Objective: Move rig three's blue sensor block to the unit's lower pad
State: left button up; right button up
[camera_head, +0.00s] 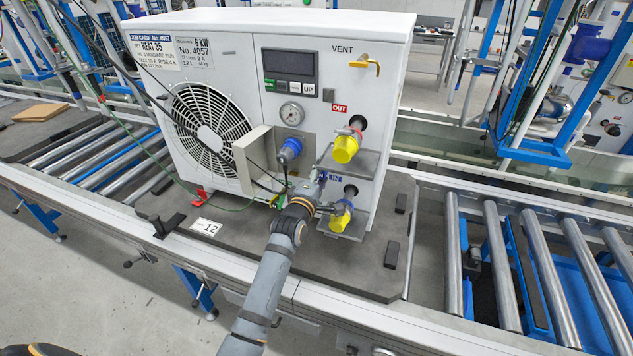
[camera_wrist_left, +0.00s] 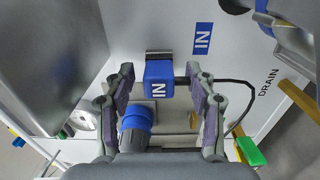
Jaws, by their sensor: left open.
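The blue sensor block (camera_wrist_left: 158,80), marked IN, shows in the left wrist view against a dark strip on the unit's pale face, with a black cable to its right. My left gripper (camera_wrist_left: 161,76) is open, one finger on each side of the block, with gaps visible. In the head view the same gripper (camera_head: 316,188) is at the unit (camera_head: 225,100), beside the lower yellow cap (camera_head: 341,217); the block is too hidden there to make out. I cannot clearly identify the lower pad. My right gripper is not in view.
A blue round connector (camera_head: 290,148) sits below the gauge (camera_head: 291,113); an upper yellow cap (camera_head: 346,147) is at OUT. A grey plate (camera_head: 249,160) stands out before the fan. Cables hang in front. Roller conveyors (camera_head: 500,262) flank the dark base board (camera_head: 300,262).

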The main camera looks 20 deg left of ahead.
pick_arm(q)
jog(key=s, duration=1.1)
jog(key=shift+a, duration=0.2)
jog(key=shift+s, duration=0.1)
